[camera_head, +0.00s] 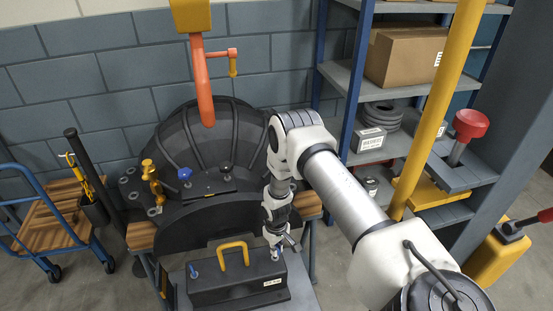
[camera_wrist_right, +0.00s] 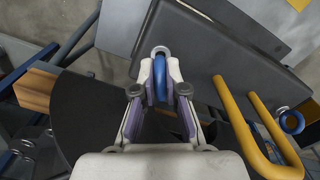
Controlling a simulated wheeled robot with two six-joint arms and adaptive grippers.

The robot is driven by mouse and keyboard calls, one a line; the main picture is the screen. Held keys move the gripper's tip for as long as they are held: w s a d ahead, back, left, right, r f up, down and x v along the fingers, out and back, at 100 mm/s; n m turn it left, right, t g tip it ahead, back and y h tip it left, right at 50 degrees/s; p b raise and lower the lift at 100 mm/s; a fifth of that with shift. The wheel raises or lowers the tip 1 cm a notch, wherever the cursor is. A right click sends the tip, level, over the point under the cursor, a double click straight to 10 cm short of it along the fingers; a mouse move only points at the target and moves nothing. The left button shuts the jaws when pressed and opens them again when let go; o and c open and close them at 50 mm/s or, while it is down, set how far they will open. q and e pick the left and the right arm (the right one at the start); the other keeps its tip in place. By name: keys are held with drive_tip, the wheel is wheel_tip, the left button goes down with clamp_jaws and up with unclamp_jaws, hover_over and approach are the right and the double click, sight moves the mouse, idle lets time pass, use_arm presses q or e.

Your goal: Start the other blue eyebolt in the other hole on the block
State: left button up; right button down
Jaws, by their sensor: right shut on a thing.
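The dark block (camera_head: 228,292) with a yellow handle (camera_head: 233,246) sits on a grey stand at the front; its top also shows in the wrist view (camera_wrist_right: 205,45). One blue eyebolt (camera_wrist_right: 291,122) stands upright in the block near its left end in the head view (camera_head: 194,270). My right gripper (camera_head: 276,251) points down over the block's right end. In the wrist view its fingers (camera_wrist_right: 160,75) are shut on another blue eyebolt (camera_wrist_right: 160,82), at a light round collar (camera_wrist_right: 160,51) near the block's edge. The thread is hidden, so I cannot tell how deep it sits. My left gripper is out of view.
A big black round casing (camera_head: 205,140) stands behind the block, with a blue knob (camera_head: 185,174) and a yellow fitting (camera_head: 151,180) on it. A shelf (camera_head: 395,140) is at the right, a blue cart (camera_head: 45,225) at the left.

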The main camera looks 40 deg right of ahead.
drive_tip(key=shift+f+b, duration=0.55)
drive_tip(key=shift+f, duration=0.1)
drive_tip(key=shift+r+p, duration=0.2)
drive_tip(key=shift+p, duration=0.1)
drive_tip(key=m+p, duration=0.1)
drive_tip(key=m, duration=0.2)
drive_tip(key=m+p, duration=0.2)
drive_tip(key=m, duration=0.2)
drive_tip(key=m+p, duration=0.2)
drive_tip(key=m, duration=0.2)
drive_tip(key=shift+w+a+r, duration=0.1)
drive_tip(key=shift+w+a, duration=0.1)
drive_tip(key=shift+a, duration=0.15)
drive_tip(key=m, duration=0.3)
drive_tip(key=shift+w+f+m+p, duration=0.1)
drive_tip(key=shift+f+m+p, duration=0.1)
drive_tip(key=shift+m+p, duration=0.2)
drive_tip(key=shift+f, duration=0.1)
drive_tip(key=c, duration=1.1)
unclamp_jaws()
drive_tip(key=shift+c, duration=0.2)
